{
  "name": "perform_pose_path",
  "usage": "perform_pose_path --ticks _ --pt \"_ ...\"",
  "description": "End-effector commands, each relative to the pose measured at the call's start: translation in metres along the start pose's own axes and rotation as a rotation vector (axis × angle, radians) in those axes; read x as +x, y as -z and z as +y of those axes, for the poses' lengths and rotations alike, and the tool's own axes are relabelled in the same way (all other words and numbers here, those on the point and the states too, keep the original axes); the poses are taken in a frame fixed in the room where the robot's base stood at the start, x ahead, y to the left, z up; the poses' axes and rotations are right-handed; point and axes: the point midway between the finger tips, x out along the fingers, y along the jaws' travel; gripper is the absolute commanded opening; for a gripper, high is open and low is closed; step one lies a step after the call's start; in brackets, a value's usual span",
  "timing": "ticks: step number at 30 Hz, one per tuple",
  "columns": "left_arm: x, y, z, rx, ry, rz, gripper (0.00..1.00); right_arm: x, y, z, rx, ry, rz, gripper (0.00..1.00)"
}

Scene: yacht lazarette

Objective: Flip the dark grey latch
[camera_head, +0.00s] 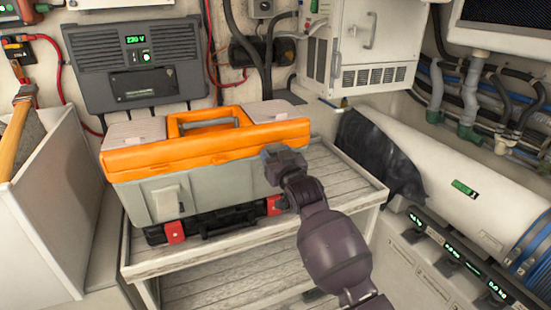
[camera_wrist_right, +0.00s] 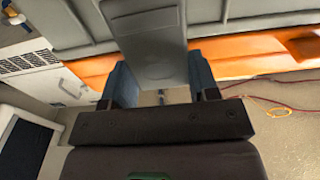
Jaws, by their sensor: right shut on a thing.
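An orange-lidded grey toolbox (camera_head: 205,150) stands on a slatted wooden shelf. My right gripper (camera_head: 281,160) is at the right end of its front face. In the wrist view my right gripper (camera_wrist_right: 161,82) has one finger on each side of a flat grey latch (camera_wrist_right: 147,40) and is shut on it. The latch lies across the orange lid edge (camera_wrist_right: 255,55) and the grey body. In the head view my gripper hides this latch. A paler latch (camera_head: 167,201) hangs on the left of the toolbox front. My left gripper is not in view.
A black case (camera_head: 215,219) with red corners lies below the toolbox's front. The wooden shelf (camera_head: 345,180) has bare room on the right. A white bin (camera_head: 52,215) stands close on the left, and a white cylinder (camera_head: 440,165) lies on the right.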

Motion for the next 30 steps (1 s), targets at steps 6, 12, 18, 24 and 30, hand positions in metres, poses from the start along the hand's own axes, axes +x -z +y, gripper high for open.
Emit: perform_pose_path --ticks 6,12,18,24,30 --pt "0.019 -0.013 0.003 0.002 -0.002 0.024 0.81 -0.009 -0.012 0.0 0.003 0.0 0.136 0.12" --pt "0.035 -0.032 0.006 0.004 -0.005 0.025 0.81 -0.017 -0.019 0.0 0.003 -0.001 0.273 0.12" --pt "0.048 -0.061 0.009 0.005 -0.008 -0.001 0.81 -0.022 -0.023 0.0 0.003 0.0 0.393 0.12" --pt "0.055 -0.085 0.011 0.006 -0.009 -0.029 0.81 -0.026 -0.024 0.001 0.002 -0.001 0.478 0.12" --pt "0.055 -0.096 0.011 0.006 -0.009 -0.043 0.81 -0.028 -0.023 0.0 0.001 -0.001 0.525 0.12"
